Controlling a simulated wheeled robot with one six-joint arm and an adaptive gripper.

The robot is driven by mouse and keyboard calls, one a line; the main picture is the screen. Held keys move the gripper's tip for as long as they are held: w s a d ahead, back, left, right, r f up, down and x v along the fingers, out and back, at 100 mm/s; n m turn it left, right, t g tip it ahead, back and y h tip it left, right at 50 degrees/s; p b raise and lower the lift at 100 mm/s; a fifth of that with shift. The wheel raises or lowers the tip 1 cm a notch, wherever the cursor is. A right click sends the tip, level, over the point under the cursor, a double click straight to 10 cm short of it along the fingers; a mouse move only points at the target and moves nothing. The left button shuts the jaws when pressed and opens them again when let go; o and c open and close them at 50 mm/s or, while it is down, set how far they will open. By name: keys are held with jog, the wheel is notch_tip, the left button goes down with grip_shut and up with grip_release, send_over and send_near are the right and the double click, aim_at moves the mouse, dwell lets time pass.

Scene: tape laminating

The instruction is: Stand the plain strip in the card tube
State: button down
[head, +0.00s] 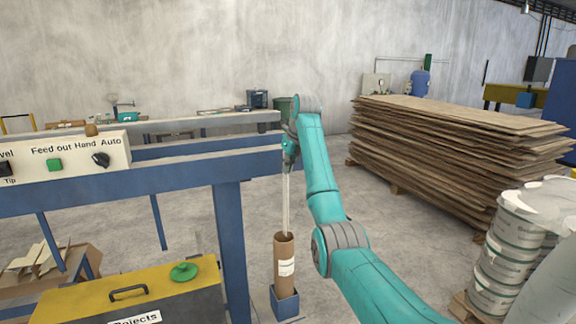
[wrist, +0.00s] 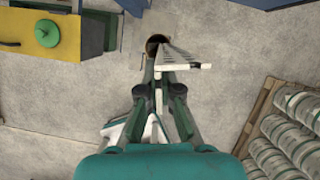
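The card tube (head: 284,264) is brown with a white label and stands upright in a small blue holder (head: 285,304). In the wrist view its dark open mouth (wrist: 155,42) lies ahead of my fingertips. The plain strip (head: 286,205) is long, thin and pale, and hangs nearly upright from my gripper (head: 289,158). My gripper (wrist: 160,84) is shut on the strip's upper end; the strip (wrist: 180,58) runs from there towards the tube. Its lower end meets the tube's mouth; how far it is inside is hidden.
A blue machine frame (head: 228,215) with a control panel (head: 75,158) stands left of the tube. A yellow-lidded rejects box (head: 125,295) is at front left. Stacked boards (head: 450,145) and white drums (head: 510,255) stand right. Floor between is clear.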

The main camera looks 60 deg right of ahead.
notch_tip(320, 180, down, 12)
jog(key=shift+f, duration=0.2)
dwell(2.9)
jog(key=c, duration=1.2)
grip_release()
jog(key=shift+c, duration=0.2)
jog(key=v, duration=0.7)
jog(key=shift+r, duration=0.25)
